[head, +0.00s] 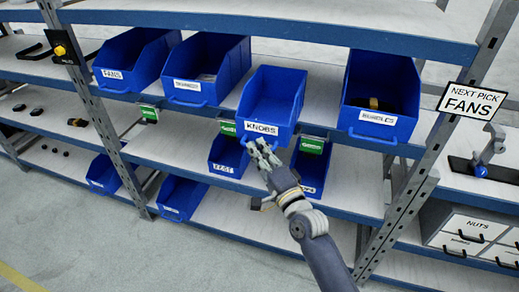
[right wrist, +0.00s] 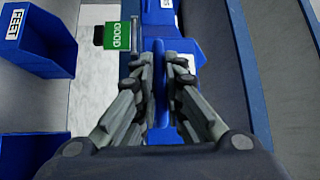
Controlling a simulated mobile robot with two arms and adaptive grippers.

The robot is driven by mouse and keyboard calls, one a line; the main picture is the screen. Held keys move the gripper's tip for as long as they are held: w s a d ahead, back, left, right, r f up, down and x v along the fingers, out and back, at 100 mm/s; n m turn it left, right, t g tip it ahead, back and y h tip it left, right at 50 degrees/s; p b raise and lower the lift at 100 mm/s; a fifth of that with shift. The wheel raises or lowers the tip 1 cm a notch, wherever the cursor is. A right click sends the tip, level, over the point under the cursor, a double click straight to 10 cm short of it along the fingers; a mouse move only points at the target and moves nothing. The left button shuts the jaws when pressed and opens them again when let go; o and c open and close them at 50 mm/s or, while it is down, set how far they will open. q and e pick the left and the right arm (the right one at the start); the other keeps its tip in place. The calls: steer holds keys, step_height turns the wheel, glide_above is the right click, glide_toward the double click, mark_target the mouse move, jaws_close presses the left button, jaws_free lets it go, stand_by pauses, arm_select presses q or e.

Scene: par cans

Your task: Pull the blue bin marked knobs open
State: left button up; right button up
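The blue bin marked KNOBS (head: 272,98) is on the upper-middle shelf. Its front juts out past the shelf edge, further than the bins beside it. Its white label (head: 261,128) faces me, and its inside looks empty from here. My right gripper (head: 262,152) is at the bin's front, just below the label. In the right wrist view its two fingers (right wrist: 170,75) are closed in on a narrow blue handle (right wrist: 172,92) between them. My left gripper is not in view.
A FANS bin (head: 136,62) and another blue bin (head: 207,70) stand to the left. A blue bin (head: 380,95) stands to the right. Smaller bins (head: 228,157) and green tags (head: 312,145) sit below. A metal post (head: 405,190) and a NEXT PICK FANS sign (head: 470,101) are at right.

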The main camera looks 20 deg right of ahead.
steer(key=o, duration=0.4)
steer(key=shift+f, duration=0.1)
steer(key=v, duration=1.2)
